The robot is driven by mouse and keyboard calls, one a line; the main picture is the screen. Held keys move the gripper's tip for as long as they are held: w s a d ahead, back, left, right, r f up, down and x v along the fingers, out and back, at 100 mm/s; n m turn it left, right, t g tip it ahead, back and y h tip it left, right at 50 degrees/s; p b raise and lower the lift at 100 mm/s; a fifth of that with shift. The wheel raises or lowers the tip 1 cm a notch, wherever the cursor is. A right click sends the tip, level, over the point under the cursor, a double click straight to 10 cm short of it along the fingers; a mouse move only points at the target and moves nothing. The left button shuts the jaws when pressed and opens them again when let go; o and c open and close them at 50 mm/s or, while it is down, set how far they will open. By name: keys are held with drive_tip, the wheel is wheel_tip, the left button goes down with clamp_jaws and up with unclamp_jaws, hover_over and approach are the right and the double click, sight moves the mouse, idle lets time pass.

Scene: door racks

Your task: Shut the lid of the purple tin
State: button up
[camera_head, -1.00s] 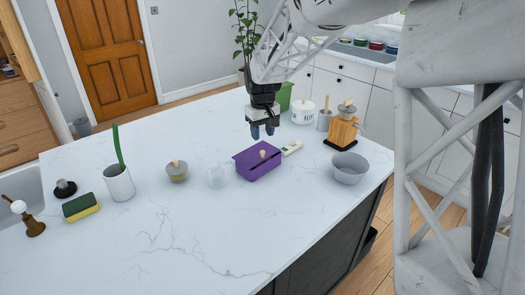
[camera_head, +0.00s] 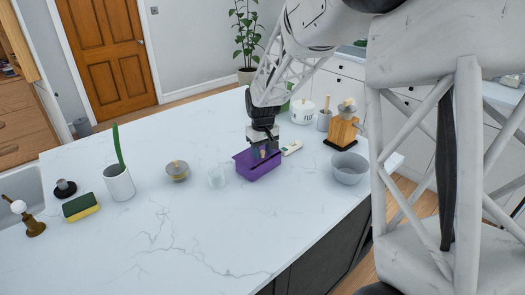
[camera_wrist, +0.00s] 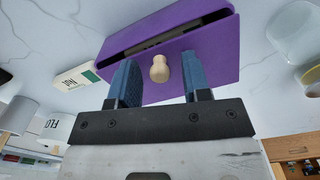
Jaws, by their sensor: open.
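The purple tin (camera_head: 258,173) sits on the white counter near its middle. In the wrist view the tin (camera_wrist: 190,14) shows a dark gap between its edge and its purple lid (camera_wrist: 215,66), so the lid looks ajar. A pale wooden knob (camera_wrist: 160,68) stands on the lid. My gripper (camera_head: 265,153) points down just over the tin and partly hides the lid. In the wrist view my gripper (camera_wrist: 160,85) is open, with one blue finger on each side of the knob. I see space between the knob and both fingers.
A white-and-green box (camera_head: 291,148) lies close behind the tin. A clear glass (camera_head: 216,178) stands to its left and a grey bowl (camera_head: 349,168) to its right. The front counter is clear.

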clamp_jaws()
drive_tip(key=shift+s+d, duration=0.5)
drive_tip(key=shift+d, duration=0.1)
unclamp_jaws()
